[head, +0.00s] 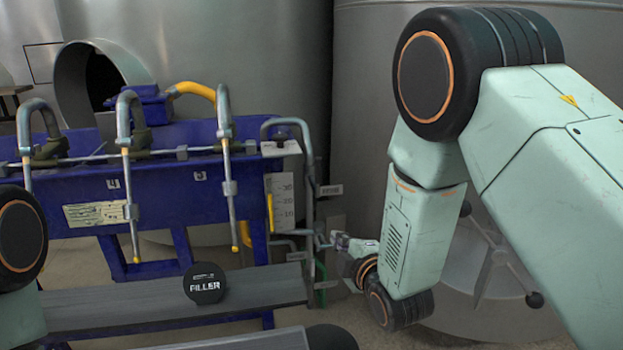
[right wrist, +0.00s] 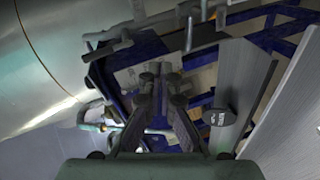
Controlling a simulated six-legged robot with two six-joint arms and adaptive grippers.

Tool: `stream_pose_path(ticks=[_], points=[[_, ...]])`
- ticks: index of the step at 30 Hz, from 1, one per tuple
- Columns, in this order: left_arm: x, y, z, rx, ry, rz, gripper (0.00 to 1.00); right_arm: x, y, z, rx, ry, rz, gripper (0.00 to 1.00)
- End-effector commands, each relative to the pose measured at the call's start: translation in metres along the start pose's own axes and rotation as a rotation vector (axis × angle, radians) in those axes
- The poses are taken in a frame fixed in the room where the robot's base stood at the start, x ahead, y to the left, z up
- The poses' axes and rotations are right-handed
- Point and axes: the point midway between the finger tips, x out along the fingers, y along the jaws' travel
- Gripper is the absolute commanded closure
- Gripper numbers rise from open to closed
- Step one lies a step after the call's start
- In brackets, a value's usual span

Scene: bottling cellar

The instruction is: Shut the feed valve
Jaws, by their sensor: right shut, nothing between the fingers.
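The blue filler stand (head: 150,165) carries several grey spouts with yellow tips. At its right end, grey pipework (head: 308,190) runs down beside a white scale (head: 283,195). A slim yellow lever (head: 270,212) stands upright along the scale's left edge; I cannot tell for certain which part is the feed valve. My right gripper (head: 336,240) is beside the lower pipework, to the right of the stand. Its fingers are together and empty in the right wrist view (right wrist: 157,78). I cannot tell whether it touches the pipes. My left arm shows at the left edge, its gripper out of view.
A black round FILLER sign (head: 205,284) stands on the grey bench (head: 110,303) in front of the stand. Large steel tanks (head: 275,50) close off the back. A spoked hand wheel (head: 497,255) sits on the right tank, behind my right arm.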

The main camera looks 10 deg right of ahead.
Motion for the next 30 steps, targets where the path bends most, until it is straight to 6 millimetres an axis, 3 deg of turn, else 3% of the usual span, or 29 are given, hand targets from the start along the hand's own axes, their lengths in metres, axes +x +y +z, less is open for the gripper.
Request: stream_pose_path(ticks=[1, 3, 7, 20, 30], points=[[-0.003, 0.0, 0.0, 0.0, 0.0, 0.0, 0.6, 0.006, 0.03, -0.012, -0.076, 0.028, 0.071, 1.0], [-0.004, 0.0, 0.0, 0.0, 0.0, 0.0, 0.6, 0.012, 0.058, -0.024, -0.165, 0.051, 0.149, 1.0], [-0.005, 0.0, 0.0, 0.0, 0.0, 0.0, 0.6, 0.015, 0.086, -0.036, -0.255, 0.067, 0.226, 1.0], [-0.004, 0.0, 0.0, 0.0, 0.0, 0.0, 0.6, 0.018, 0.089, -0.038, -0.271, 0.068, 0.237, 1.0], [0.002, 0.0, 0.0, 0.0, 0.0, 0.0, 0.6, 0.063, 0.099, -0.042, -0.269, 0.068, 0.238, 1.0]])
